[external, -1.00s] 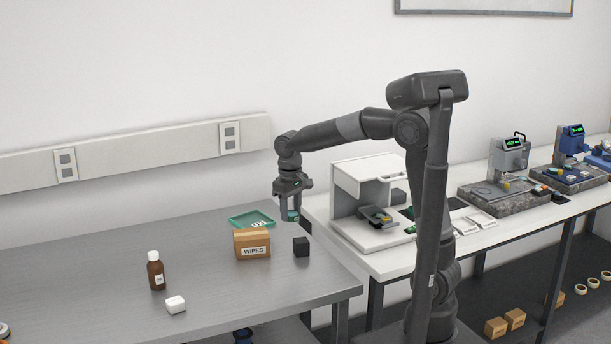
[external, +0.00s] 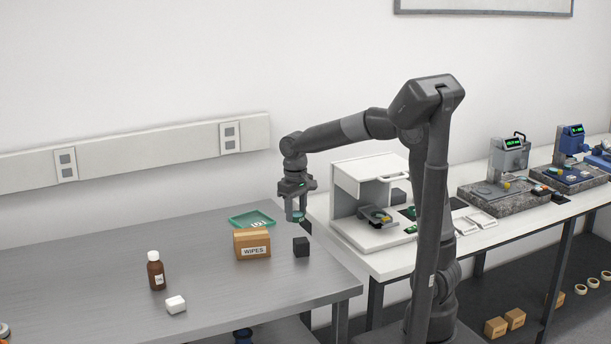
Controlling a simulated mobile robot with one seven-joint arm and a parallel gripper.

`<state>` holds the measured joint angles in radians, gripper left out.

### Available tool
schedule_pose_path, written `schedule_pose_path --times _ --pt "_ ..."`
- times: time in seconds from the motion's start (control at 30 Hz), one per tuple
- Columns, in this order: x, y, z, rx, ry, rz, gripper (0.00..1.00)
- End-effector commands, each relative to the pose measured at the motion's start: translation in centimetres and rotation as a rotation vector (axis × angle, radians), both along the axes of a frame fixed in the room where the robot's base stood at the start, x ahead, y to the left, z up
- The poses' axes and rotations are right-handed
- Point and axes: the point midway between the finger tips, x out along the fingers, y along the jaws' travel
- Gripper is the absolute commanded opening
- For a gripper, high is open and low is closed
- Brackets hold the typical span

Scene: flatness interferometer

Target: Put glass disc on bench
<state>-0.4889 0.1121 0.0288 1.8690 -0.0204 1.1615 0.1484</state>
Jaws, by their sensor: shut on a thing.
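My gripper (external: 297,217) points down above the back right part of the grey metal bench (external: 215,300). It is shut on a small pale teal piece, which I take to be the glass disc (external: 297,214). The fingers hide part of the disc. It seems to be held above the bench top, but the exact gap cannot be told from this view.
A green tray (external: 252,219), a wipes box (external: 252,244) and a black block (external: 301,247) stand near my gripper. A brown bottle (external: 156,273) and a white block (external: 176,305) are farther left. A white open-fronted instrument (external: 352,190) stands on the white bench (external: 385,263) at right.

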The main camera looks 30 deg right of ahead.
Motion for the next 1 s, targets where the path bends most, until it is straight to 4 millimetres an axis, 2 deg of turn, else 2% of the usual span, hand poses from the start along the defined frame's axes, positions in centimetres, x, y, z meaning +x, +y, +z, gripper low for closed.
schedule_pose_path --times 0.03,0.2,0.4,0.53,0.83,1.0 --pt "-1.1 -2.0 -0.4 0.0 -0.001 -0.064 0.21" --pt "-4.4 -7.2 -2.2 0.006 -0.001 -0.258 0.21" --pt "-7.2 -10.5 -3.7 0.012 0.003 -0.396 0.21" --pt "-7.8 -11.2 -4.1 0.015 0.003 -0.429 0.21" --pt "-7.9 -11.2 -4.2 0.015 0.004 -0.433 0.21" --pt "-7.9 -9.5 -5.2 0.013 0.006 -0.427 0.21"
